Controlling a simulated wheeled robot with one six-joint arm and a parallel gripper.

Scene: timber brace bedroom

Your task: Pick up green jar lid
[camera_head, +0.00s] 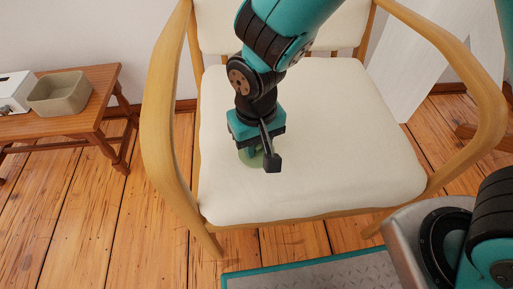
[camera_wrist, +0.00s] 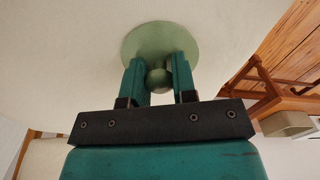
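The green jar lid (camera_wrist: 160,37) is a pale green disc with a round knob (camera_wrist: 157,79) on top. It lies on the cream seat of the chair; in the head view only part of the lid (camera_head: 251,160) shows beneath my gripper (camera_head: 252,151). My gripper points down at the lid. In the wrist view the teal fingers of my gripper (camera_wrist: 158,76) stand on either side of the knob, very close to it. Whether they touch or press on the knob cannot be told.
The wooden chair has a cream seat (camera_head: 325,150), with curved armrests at left (camera_head: 163,125) and right (camera_head: 455,55). A low wooden table (camera_head: 85,120) at the left holds a beige open box (camera_head: 60,95) and a white object (camera_head: 14,92). The seat right of my gripper is clear.

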